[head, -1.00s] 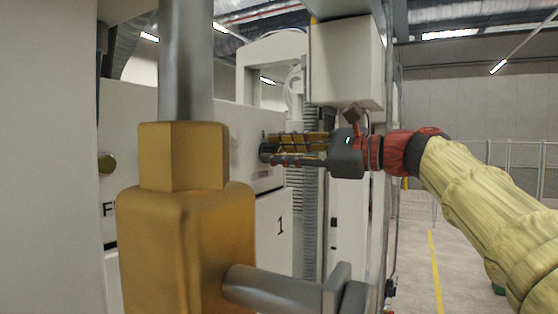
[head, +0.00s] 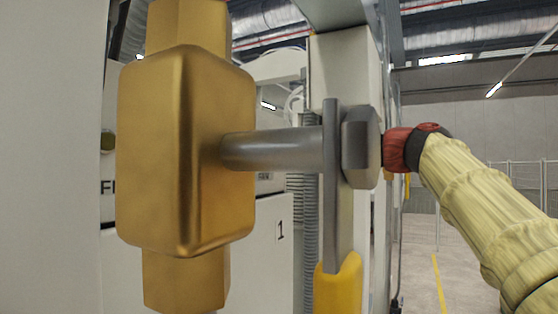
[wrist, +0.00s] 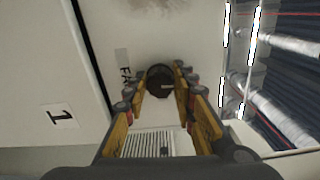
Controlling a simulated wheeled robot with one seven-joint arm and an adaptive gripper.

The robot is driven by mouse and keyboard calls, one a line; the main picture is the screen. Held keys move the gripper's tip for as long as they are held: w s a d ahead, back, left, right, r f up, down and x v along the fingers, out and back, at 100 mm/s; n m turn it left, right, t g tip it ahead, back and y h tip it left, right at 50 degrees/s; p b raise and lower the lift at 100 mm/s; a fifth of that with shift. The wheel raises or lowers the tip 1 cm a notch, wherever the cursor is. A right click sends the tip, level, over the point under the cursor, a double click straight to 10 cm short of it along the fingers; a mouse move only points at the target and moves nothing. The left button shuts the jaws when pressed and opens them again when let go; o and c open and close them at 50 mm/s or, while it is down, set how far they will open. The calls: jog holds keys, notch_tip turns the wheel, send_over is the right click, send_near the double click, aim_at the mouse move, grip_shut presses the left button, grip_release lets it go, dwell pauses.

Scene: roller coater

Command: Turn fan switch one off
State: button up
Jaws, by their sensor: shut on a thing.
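The fan switch is a dark round knob (wrist: 161,82) on a pale panel, beside a label partly reading "FA" in the wrist view. My gripper (wrist: 159,74) has its yellow-and-black fingers on either side of the knob, shut on it. The pointer direction of the knob is hard to make out.
A large brass valve (head: 185,150) with a grey stem and a yellow-tipped handle (head: 338,285) fills the near left and centre of the head view. A white door (head: 270,240) marked "1" is behind it. Open floor (head: 420,270) lies at right.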

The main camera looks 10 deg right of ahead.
jog(key=shift+n, duration=0.5)
jog(key=o, duration=1.2)
jog(key=shift+c, duration=0.2)
jog(key=v, duration=1.2)
